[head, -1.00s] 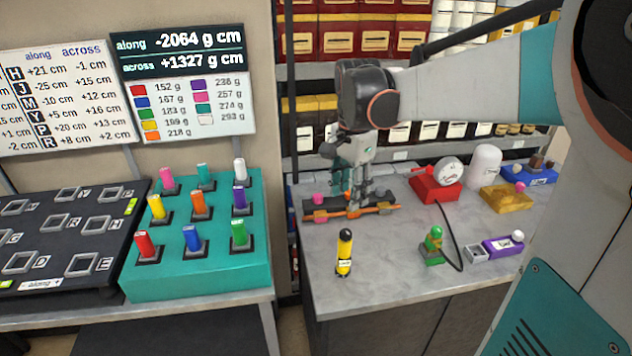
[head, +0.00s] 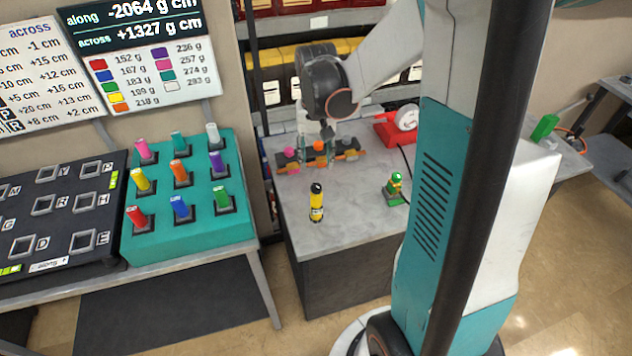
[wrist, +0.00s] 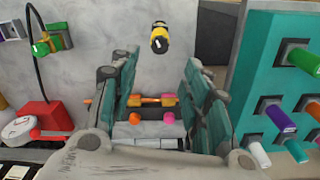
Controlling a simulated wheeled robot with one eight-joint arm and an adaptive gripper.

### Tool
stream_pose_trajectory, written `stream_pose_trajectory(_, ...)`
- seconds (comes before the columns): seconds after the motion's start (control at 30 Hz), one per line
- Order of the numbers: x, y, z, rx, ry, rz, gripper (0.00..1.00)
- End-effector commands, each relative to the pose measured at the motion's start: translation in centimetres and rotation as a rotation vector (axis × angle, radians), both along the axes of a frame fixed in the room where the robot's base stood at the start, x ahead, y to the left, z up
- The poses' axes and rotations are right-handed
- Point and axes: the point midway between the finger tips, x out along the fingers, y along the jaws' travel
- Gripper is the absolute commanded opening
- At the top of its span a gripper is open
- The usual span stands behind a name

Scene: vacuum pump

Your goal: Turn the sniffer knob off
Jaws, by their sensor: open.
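A low dark fixture with orange bars (head: 352,155) lies at the back of the grey bench. It carries a pink knob (head: 290,153) and an orange knob (head: 319,147). In the wrist view the pink knob (wrist: 167,118) and the orange knob (wrist: 137,116) show between my fingers. I cannot read which knob is the sniffer. My gripper (head: 325,132) hangs over this fixture, pointing down. In the wrist view my gripper (wrist: 165,88) has its teal fingers wide apart with nothing held. I cannot tell its exact height above the knobs.
A yellow-black cylinder (head: 316,203) stands at the bench front. A green figure-like part (head: 394,188) and a red unit (head: 388,130) with a black hose are to the right. A teal block (head: 190,245) with coloured pegs stands left. My column hides the bench's right side.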

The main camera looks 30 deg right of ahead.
Motion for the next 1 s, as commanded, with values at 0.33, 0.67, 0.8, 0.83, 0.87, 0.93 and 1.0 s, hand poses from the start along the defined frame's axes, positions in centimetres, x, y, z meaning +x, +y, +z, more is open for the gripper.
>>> stream_pose_trajectory(0.33, 0.0, 0.0, -7.0, 0.000, 0.000, -0.002, 0.43)
stream_pose_trajectory(0.67, 0.0, 0.0, -10.7, 0.000, 0.000, -0.002, 0.43)
stream_pose_trajectory(0.8, 0.0, 0.0, -11.0, 0.000, 0.000, -0.002, 0.43)
stream_pose_trajectory(0.83, 0.0, 0.0, -11.0, 0.000, 0.000, -0.002, 0.43)
stream_pose_trajectory(0.87, 0.0, 0.0, -11.0, 0.000, 0.000, -0.002, 0.43)
stream_pose_trajectory(0.93, 0.0, 0.0, -11.0, 0.000, 0.000, -0.002, 0.43)
stream_pose_trajectory(1.0, 0.0, 0.0, -10.9, 0.000, 0.000, -0.002, 0.43)
